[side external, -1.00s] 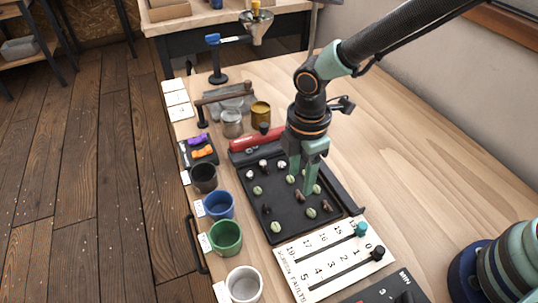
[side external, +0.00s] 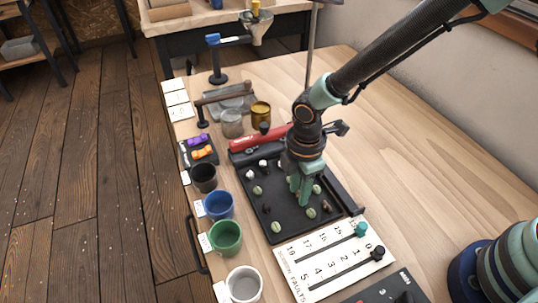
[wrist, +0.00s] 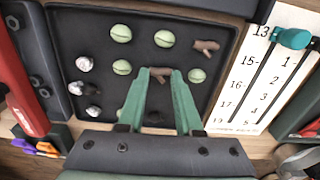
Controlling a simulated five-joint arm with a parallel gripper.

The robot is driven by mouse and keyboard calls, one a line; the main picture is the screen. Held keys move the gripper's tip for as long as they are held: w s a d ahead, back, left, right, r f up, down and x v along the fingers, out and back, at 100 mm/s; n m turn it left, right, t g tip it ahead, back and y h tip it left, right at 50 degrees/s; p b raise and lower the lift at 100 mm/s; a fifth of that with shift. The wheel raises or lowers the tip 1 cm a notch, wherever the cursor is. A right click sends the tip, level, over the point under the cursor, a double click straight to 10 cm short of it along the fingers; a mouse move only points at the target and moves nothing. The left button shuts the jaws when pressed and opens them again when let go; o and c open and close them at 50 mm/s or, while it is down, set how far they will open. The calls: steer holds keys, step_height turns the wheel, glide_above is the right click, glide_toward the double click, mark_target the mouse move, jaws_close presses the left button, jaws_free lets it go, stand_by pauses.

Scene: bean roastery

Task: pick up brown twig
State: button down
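A brown twig (wrist: 161,71) lies on the black tray (side external: 268,215), between my two fingertips in the wrist view. My gripper (wrist: 161,76) is open, its green fingers pointing down on either side of this twig. In the side view my gripper (side external: 300,197) is low over the tray and its fingers hide this twig. Another forked brown twig (wrist: 206,46) lies farther up the tray in the wrist view; it also shows right of the fingers in the side view (side external: 326,206). Whether the fingers touch the near twig I cannot tell.
Several pale green beans (wrist: 121,33) and dark and whitish beans (wrist: 84,64) lie around the twigs. A white slider board (side external: 335,258) stands in front of the tray. Cups, one blue (side external: 219,206) and one green (side external: 226,238), stand left. A red-handled tool (side external: 257,139) lies behind.

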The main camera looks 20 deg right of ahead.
stand_by(0.4)
step_height(320, 180, up, 19)
steer(key=d+f+m, duration=0.1)
steer(key=d+m, duration=1.7)
steer(key=d, duration=0.5)
steer(key=shift+s+d+f, duration=0.15)
steer(key=shift+s+d, duration=0.1)
steer(key=shift+s, duration=0.15)
